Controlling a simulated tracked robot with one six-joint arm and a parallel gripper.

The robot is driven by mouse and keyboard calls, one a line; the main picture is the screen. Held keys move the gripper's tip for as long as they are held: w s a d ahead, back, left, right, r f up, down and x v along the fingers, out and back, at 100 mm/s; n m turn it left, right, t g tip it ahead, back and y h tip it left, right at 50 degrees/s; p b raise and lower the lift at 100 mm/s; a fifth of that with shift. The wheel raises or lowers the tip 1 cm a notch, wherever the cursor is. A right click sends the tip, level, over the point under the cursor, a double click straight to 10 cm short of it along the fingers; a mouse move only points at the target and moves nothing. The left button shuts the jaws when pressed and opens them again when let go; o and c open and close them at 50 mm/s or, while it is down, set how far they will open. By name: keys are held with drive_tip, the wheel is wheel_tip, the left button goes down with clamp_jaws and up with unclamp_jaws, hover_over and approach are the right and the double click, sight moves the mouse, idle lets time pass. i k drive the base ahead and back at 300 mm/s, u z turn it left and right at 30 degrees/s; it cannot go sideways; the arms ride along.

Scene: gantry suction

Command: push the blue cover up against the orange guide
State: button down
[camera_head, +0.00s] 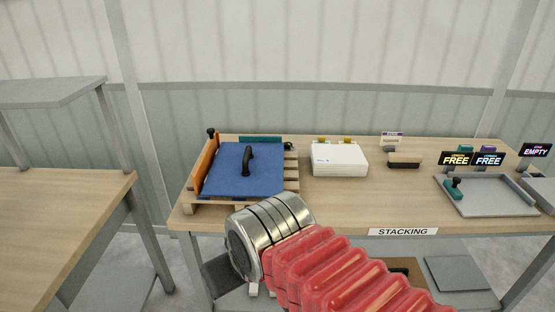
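The blue cover (232,182) is a flat square panel with a black handle, lying on a wooden pallet (292,175) at the left of the table. The orange guide (205,163) stands upright along the pallet's left side. The cover's left edge is close to the guide; I cannot tell whether they touch. My gripper end (249,243), behind a metal wrist and red ribbed sleeve, is in front of and below the pallet in the picture, apart from the cover. Its fingertips are not clearly visible, and I see nothing held.
A teal strip (260,139) stands at the pallet's back. A white box (340,160) is to the right, then a small brown-and-black block (404,162) and a grey tray (490,203). The table (345,207) is bare at its front middle. Another table (60,195) stands left across a gap.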

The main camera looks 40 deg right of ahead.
sight(238, 169)
drive_tip(key=i, duration=0.85)
drive_tip(key=z, duration=0.05)
